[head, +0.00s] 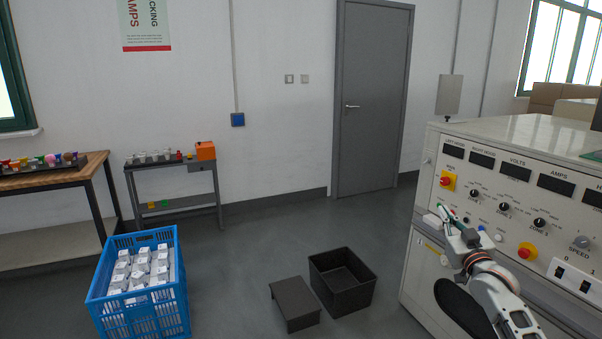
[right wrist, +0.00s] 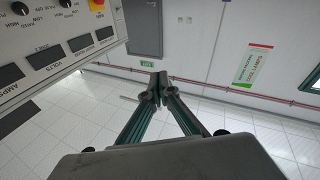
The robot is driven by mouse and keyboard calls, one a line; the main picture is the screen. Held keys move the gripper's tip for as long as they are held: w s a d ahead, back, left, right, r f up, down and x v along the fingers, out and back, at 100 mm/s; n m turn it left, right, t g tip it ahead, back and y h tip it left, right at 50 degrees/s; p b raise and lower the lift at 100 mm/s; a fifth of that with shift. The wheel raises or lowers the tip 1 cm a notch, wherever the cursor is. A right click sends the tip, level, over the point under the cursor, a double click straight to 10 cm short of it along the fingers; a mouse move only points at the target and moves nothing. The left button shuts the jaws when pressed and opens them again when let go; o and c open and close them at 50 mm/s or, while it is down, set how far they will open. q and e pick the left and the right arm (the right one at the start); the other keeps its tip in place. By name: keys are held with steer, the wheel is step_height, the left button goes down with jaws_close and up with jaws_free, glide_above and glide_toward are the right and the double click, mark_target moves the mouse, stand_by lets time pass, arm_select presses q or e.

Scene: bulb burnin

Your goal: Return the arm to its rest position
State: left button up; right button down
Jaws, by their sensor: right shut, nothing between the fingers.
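My right arm comes in from the lower right of the head view, in front of the control cabinet (head: 480,215). My right gripper (head: 441,210) is near the cabinet's front panel, below its knobs. I cannot tell how near it is to the panel. In the right wrist view the two fingers of the right gripper (right wrist: 158,88) meet at their tips, with nothing between them. The cabinet's panel (right wrist: 60,50) shows at the upper left there. My left gripper is not in view.
A blue crate (head: 118,302) of white boxes stands on the floor at left. A dark open bin (head: 343,292) and a dark lid or stool (head: 295,296) stand mid-floor. A grey bench (head: 170,168) and a wooden table (head: 60,178) stand along the wall. Floor before the door (head: 372,100) is clear.

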step_height(320, 180, down, 4)
steer(key=d+n+g+h, duration=0.2)
steer(key=d, duration=0.1)
steer(key=s+a+f+g+y, duration=0.1)
steer(key=s+a+f, duration=0.35)
steer(key=f, duration=0.35)
steer(key=s+a+f+n+g+y, duration=0.1)
steer(key=s+a+f, duration=0.3)
steer(key=s+f, duration=0.3)
steer(key=s+a+f+g+y, duration=0.1)
steer(key=s+a+f, duration=0.35)
steer(key=f, duration=0.45)
steer(key=s+a+f+g, duration=0.1)
steer(key=s+a+f, duration=0.2)
steer(key=s, duration=0.7)
steer(key=s+a+f+g+y, duration=0.1)
steer(key=s+a+f, duration=0.3)
steer(key=s, duration=0.7)
steer(key=s+a+f+g, duration=0.2)
steer(key=s+a+f, duration=0.2)
steer(key=s, duration=0.7)
steer(key=shift+a+f+m+y, duration=0.2)
steer(key=shift+f+m+y, duration=0.1)
steer(key=shift+f, duration=0.15)
